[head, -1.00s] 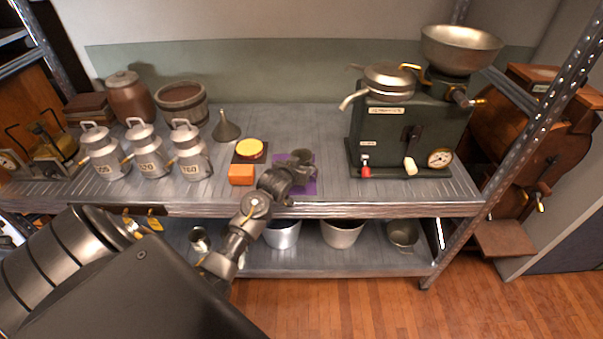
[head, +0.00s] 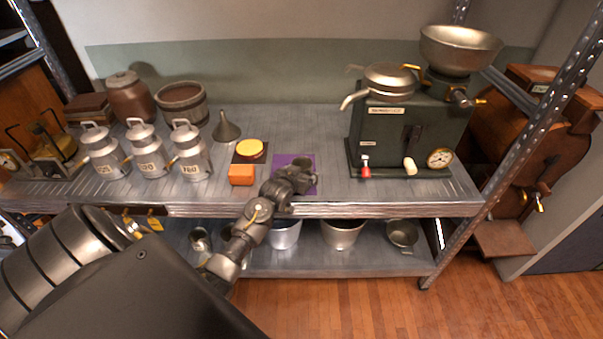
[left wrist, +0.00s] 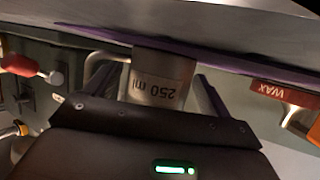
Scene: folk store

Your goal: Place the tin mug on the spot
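The tin mug, marked "250 ml", shows upside down in the left wrist view (left wrist: 160,88), between the two dark fingers of my left gripper (left wrist: 165,95). The fingers flank its sides closely. In the head view my left gripper (head: 300,175) is over the front part of the purple square spot (head: 283,160), and it mostly hides the mug. The mug's base is at or very near the purple surface; I cannot tell whether it touches. My right gripper is in neither view.
Milk cans (head: 190,155) stand farther left. A green machine (head: 410,135) stands to the right. The shelf's front edge (head: 380,209) is close below my gripper.

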